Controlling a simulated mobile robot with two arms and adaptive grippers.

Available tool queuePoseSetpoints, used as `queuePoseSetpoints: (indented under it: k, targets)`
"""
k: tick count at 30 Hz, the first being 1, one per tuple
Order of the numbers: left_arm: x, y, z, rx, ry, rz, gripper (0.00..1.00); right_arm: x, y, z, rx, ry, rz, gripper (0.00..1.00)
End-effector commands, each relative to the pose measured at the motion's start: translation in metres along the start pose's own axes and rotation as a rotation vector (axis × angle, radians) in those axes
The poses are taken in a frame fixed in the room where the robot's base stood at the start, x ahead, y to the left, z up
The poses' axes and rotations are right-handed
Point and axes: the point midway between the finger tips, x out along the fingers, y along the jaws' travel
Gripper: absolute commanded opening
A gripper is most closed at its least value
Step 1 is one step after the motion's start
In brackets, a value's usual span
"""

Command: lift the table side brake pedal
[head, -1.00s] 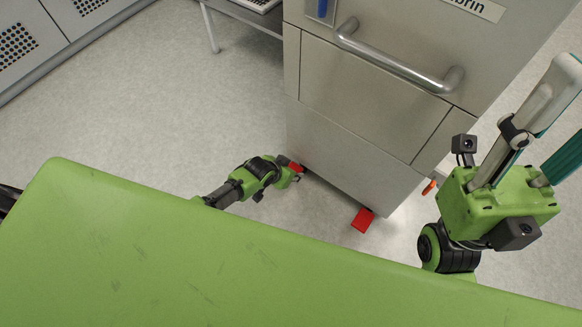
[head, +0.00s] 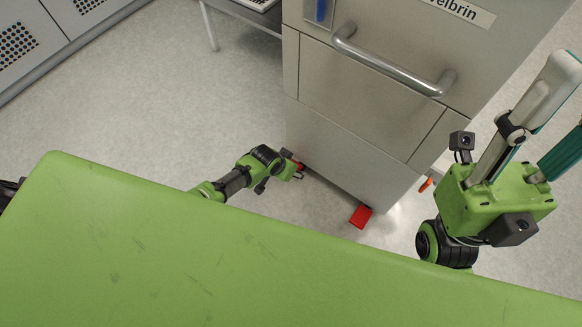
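The metal cabinet (head: 345,150) has red pedals low at its base. One red pedal (head: 361,216) sticks out near the floor at the cabinet's near corner. A second red pedal (head: 299,165) shows only as a small patch at the left end of the base, mostly covered by my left gripper. My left gripper (head: 296,173) is down at floor level at this left pedal; whether it touches the pedal or how its fingers stand is too small to tell.
A large green surface (head: 200,250) fills the foreground. The cabinet has a bar handle (head: 395,65) on its front. A small orange-red part (head: 426,184) shows at the cabinet's right side. A table leg (head: 209,27) stands behind. The floor at left is clear.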

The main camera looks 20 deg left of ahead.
Motion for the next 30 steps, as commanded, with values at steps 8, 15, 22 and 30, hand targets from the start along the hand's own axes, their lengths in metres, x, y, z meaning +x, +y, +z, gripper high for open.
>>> queuePoseSetpoints:
  k: [8,15,22,30]
  targets:
    - [0.000,0.000,-0.001,0.000,0.002,0.000,0.51,0.001,0.001,-0.001,-0.001,0.004,0.001,0.40]
    - [-0.012,0.000,-0.001,0.001,0.004,0.000,0.51,0.001,0.000,-0.001,-0.001,0.003,0.001,0.40]
    - [-0.040,-0.001,-0.001,0.001,0.005,-0.001,0.51,0.000,0.000,0.000,-0.001,0.002,0.000,0.40]
    - [-0.078,-0.001,-0.001,0.001,0.004,0.000,0.51,0.000,0.000,0.000,-0.001,0.001,0.000,0.40]
